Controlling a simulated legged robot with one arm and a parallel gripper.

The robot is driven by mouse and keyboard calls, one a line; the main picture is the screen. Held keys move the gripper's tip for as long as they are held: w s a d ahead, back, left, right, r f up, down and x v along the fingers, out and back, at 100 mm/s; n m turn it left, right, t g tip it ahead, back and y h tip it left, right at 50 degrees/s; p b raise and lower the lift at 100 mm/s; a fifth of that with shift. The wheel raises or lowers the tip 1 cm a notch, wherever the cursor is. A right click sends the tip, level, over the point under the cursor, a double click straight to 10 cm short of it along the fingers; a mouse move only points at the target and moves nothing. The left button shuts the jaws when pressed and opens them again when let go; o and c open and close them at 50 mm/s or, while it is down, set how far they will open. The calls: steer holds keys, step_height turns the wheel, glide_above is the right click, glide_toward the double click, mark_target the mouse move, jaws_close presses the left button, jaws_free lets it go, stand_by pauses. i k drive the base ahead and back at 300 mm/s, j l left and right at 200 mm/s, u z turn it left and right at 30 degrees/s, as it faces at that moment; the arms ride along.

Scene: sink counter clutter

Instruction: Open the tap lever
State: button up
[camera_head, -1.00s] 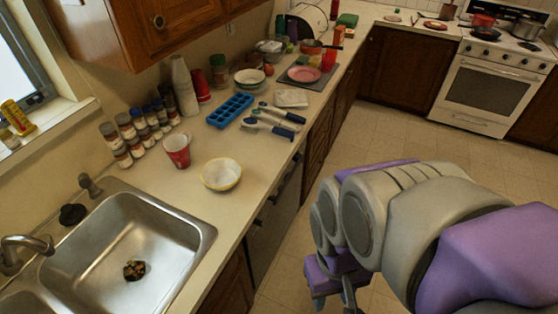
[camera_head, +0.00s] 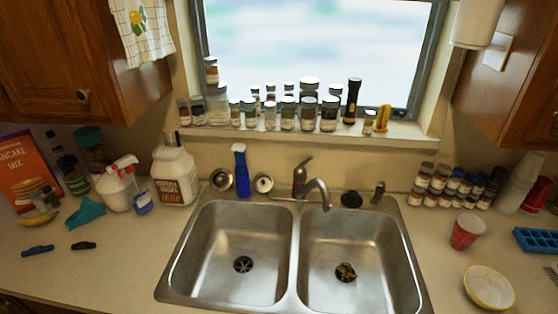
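The tap (camera_head: 318,190) stands behind the double sink, at the middle of its back rim. Its lever (camera_head: 302,164) sits on top of the tap body and slants up to the right. The spout curves forward over the divider and the right basin (camera_head: 362,262). No running water shows. The left basin (camera_head: 233,254) is empty, with its drain visible. Some dark and yellow scraps lie at the right basin's drain. My gripper does not show in the present view.
A blue spray bottle (camera_head: 241,172) and two small metal items stand left of the tap. A black stopper (camera_head: 351,199) and a small dispenser (camera_head: 378,192) stand to its right. A red cup (camera_head: 467,231) and a bowl (camera_head: 489,287) sit on the right counter. Jars line the sill.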

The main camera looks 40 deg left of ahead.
mark_target(301, 166)
steer(key=u, duration=1.35)
steer(key=i+j+u, duration=0.1)
steer(key=i+j, duration=0.4)
